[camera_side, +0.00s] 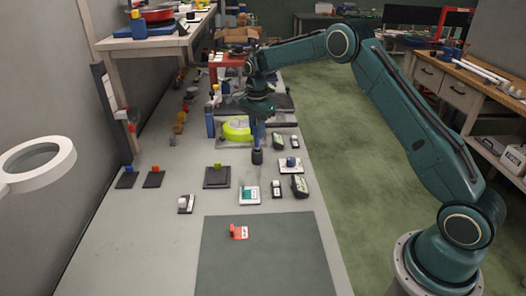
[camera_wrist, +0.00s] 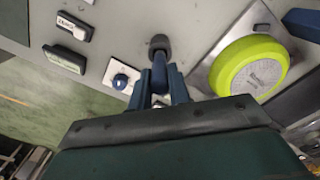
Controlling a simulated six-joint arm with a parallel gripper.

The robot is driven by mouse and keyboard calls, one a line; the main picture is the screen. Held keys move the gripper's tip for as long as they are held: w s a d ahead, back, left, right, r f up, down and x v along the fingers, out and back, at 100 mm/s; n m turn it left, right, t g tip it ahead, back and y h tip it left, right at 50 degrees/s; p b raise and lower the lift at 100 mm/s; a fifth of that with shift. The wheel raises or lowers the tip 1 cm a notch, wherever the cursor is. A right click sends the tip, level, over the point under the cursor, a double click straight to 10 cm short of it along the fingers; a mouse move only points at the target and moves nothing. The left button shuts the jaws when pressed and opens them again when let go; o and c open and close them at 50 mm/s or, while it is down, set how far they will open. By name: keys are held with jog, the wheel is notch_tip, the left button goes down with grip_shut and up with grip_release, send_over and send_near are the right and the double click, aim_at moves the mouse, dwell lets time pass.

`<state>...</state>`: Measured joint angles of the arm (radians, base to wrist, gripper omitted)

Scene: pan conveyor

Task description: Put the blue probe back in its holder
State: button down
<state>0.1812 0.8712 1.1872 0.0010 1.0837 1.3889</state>
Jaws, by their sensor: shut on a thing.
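The blue probe (camera_wrist: 158,73) is between the fingers of my gripper (camera_wrist: 160,88) in the wrist view, with a dark rounded piece (camera_wrist: 159,43) at its far end. In the side view my gripper (camera_side: 257,132) points down over the bench, shut on the probe. The dark piece (camera_side: 257,157) shows just below the fingers. I cannot tell whether it is part of the probe or a separate holder, nor whether it touches the bench. The fingers hide much of the probe. No other holder can be made out with certainty.
A yellow-green round pan (camera_side: 237,129) lies close beside my gripper. A white plate with a blue knob (camera_side: 291,164) and dark meters (camera_side: 299,186) are nearby.

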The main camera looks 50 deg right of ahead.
aim_at(257, 149)
jog(key=shift+f, duration=2.5)
dwell(0.3)
jog(key=c, duration=1.2)
grip_release()
jog(key=shift+c, duration=0.2)
jog(key=shift+r, duration=0.2)
notch_tip(257, 149, up, 13)
jog(key=shift+f, duration=0.1)
jog(key=shift+r, duration=0.35)
